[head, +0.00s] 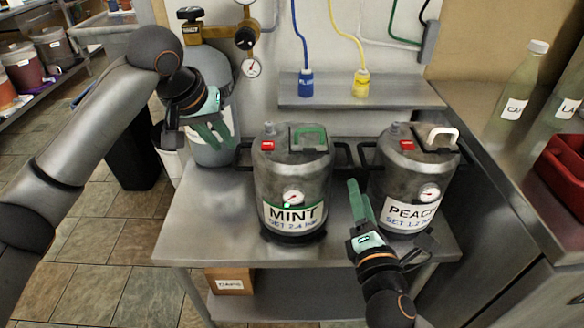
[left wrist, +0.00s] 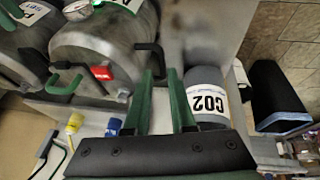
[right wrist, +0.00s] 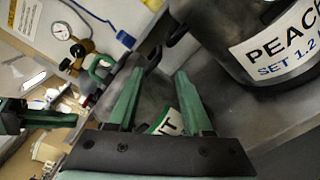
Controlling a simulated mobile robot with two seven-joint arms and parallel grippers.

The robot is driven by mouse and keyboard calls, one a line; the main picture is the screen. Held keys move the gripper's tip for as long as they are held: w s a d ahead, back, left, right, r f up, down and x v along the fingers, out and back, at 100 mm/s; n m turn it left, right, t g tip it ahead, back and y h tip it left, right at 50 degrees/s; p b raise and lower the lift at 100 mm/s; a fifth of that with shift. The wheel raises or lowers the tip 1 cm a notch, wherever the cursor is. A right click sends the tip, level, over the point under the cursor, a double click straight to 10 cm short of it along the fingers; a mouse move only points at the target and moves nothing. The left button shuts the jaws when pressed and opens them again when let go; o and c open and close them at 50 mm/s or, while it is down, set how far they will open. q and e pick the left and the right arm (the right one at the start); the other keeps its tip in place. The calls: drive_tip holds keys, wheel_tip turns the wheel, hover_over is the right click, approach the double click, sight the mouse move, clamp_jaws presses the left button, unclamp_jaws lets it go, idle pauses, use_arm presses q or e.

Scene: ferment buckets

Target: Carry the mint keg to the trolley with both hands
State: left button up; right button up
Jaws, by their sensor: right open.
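The mint keg (head: 290,185) is a grey steel keg with a MINT label, a green top handle and black side handles. It stands upright on a steel table (head: 205,215). My left gripper (head: 218,140) is open, left of the mint keg and apart from it; the left wrist view shows the keg (left wrist: 100,40) and its black side handle beside the fingers. My right gripper (head: 357,190) is open and empty, in front of the gap between the kegs. Part of the mint label (right wrist: 168,122) shows between its fingers in the right wrist view. I cannot identify a trolley.
The peach keg (head: 410,190) stands close on the right, its side handle near the mint keg's. A CO2 cylinder (head: 212,95) stands behind on the left. A wall shelf (head: 330,103) with blue and yellow connectors is behind. Bottles (head: 522,80) and a red crate (head: 567,165) are at right.

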sight(235, 157)
use_arm(q)
drive_tip(key=x, duration=1.2)
drive_tip(key=shift+w, duration=0.25)
use_arm(e)
drive_tip(key=w, duration=1.2)
drive_tip(key=shift+w+a+r, duration=0.1)
drive_tip(key=shift+w, duration=0.3)
use_arm(q)
drive_tip(key=shift+a+f, duration=0.1)
clamp_jaws()
use_arm(e)
drive_tip(key=c, duration=0.4)
clamp_jaws()
use_arm(q)
drive_tip(key=shift+a, duration=0.15)
use_arm(e)
drive_tip(key=shift+f, duration=0.35)
use_arm(q)
drive_tip(key=shift+w+r, duration=0.15)
drive_tip(key=shift+r, duration=0.25)
use_arm(e)
drive_tip(key=shift+r, duration=0.35)
